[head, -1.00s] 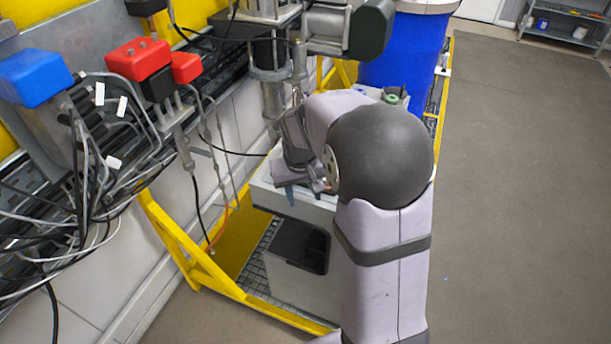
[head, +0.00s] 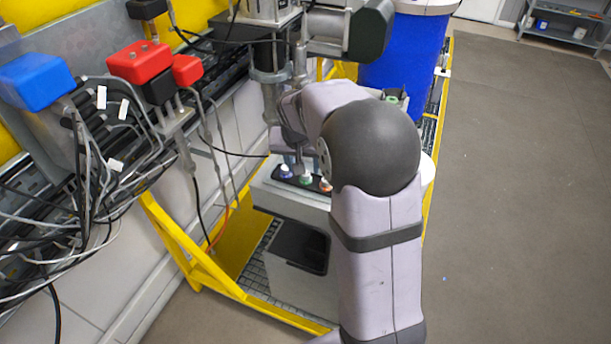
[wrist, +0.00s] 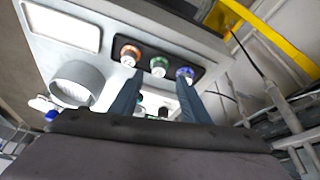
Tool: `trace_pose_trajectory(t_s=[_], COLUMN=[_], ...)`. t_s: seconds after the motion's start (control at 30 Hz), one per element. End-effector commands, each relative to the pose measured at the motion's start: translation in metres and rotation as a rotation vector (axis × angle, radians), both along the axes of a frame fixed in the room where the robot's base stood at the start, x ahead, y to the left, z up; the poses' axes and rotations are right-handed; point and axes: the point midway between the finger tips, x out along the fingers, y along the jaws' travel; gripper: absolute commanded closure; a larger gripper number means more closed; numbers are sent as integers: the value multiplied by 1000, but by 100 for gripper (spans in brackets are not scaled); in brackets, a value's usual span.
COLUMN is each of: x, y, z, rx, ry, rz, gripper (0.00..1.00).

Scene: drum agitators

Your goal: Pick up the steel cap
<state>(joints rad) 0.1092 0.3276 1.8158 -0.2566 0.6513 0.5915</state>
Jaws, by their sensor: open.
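My gripper (wrist: 158,78) is open. Its two blue-grey fingers point toward a dark rack (wrist: 120,37) on the light box top, with no object clearly held between them. The rack holds an orange-ringed piece (wrist: 130,54), a green-ringed piece (wrist: 158,67) and a blue-ringed piece (wrist: 185,75), each with a pale end. The green-ringed one lies between the fingertips in the wrist view. A grey, metallic-looking round piece (wrist: 76,84) stands left of the fingers; I cannot tell whether it is the steel cap. In the head view my arm hides much of the gripper.
The rack stands on a pale box (head: 290,200) inside a yellow frame (head: 180,245). A blue drum (head: 403,55) stands behind. Red-capped devices (head: 140,62) and loose cables hang at the left. A pale rectangular panel (wrist: 62,25) lies beside the rack. Open floor is at the right.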

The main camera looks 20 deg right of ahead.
Motion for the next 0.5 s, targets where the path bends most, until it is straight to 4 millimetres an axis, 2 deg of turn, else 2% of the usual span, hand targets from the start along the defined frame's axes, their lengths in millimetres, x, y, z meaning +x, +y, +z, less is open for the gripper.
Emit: trace_pose_trajectory(t_s=[0.23,0.5], x=[4,14], y=[-4,-11], z=[-10,-36], rx=[1,0], ry=[5,4], rz=[-2,-1], gripper=[58,58])
